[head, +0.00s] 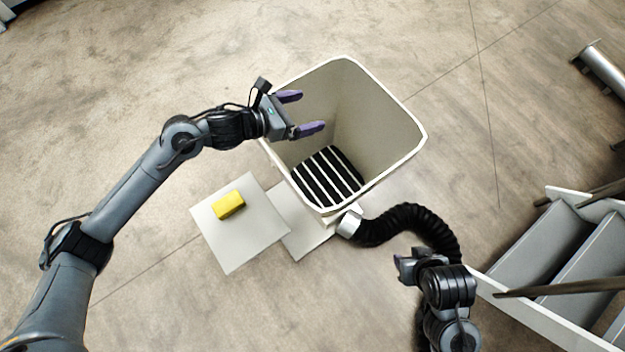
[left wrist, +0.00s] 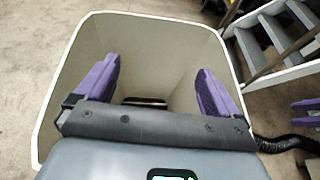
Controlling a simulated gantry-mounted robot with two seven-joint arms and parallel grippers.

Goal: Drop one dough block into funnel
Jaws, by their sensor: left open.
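The funnel (head: 375,110) is a large pale square hopper with a white rim and a black-and-white striped bottom. It also fills much of the left wrist view (left wrist: 150,35). A yellow dough block (head: 228,205) lies on a white square plate (head: 240,245) to the lower left of the funnel. My left gripper (head: 307,112) is open and empty, with its purple fingers over the left side of the funnel opening. In the left wrist view its fingers (left wrist: 157,90) are spread apart with nothing between them. My right gripper (head: 402,268) is below the funnel; its jaw state is unclear.
A black corrugated hose (head: 405,222) runs from the funnel's base toward the lower right. Grey stairs (head: 560,255) with handrails stand at the right. A metal cylinder (head: 603,68) is at the upper right.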

